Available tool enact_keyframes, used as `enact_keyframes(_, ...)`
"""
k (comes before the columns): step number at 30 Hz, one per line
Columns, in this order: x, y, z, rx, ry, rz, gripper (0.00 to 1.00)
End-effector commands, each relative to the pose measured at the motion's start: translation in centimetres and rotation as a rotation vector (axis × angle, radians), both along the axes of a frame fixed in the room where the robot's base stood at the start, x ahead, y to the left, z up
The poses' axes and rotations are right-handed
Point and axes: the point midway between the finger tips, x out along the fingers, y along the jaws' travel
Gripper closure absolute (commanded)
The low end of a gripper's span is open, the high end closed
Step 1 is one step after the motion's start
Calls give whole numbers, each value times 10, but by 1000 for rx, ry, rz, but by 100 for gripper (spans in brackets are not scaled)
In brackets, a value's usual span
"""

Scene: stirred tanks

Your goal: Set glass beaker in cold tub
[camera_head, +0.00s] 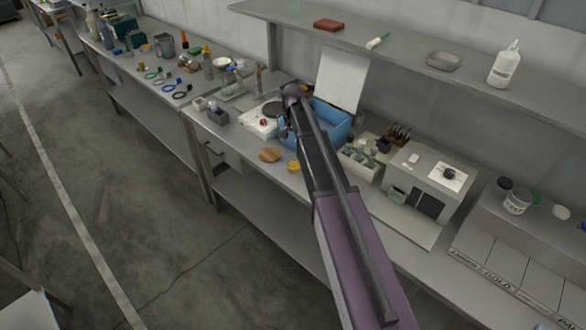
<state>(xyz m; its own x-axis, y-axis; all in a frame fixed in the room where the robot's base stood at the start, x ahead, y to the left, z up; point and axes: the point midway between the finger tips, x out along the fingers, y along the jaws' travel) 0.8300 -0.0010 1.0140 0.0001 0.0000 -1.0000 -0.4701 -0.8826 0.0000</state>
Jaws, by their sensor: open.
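A blue tub (338,134) with a raised white lid (341,78) stands on the bench near the middle, and may be the cold tub. My arm crosses in front of it and hides much of its inside. My gripper (284,127) is at the tub's left side, small and partly hidden by my arm. It is open; no object shows in it. I cannot make out a glass beaker for sure. Whether one is inside the tub or behind my arm cannot be told.
A white hotplate or scale (260,124) stands left of the tub. A round wooden disc (270,155) and a yellow item (293,166) lie in front. A box of items (361,163) is to the right. A shelf (390,55) with a white bottle (505,65) overhangs behind.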

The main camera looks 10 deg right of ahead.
Motion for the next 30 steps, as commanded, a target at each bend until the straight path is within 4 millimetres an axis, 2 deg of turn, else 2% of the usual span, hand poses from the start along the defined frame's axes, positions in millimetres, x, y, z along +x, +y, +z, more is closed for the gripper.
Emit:
enact_keyframes(1, 0, 0, -8, 0, 0, 0, 0)
enact_keyframes(21, 0, 1, -59, 0, 0, 1, 0)
enact_keyframes(30, 0, 1, -69, 0, 0, 2, 0)
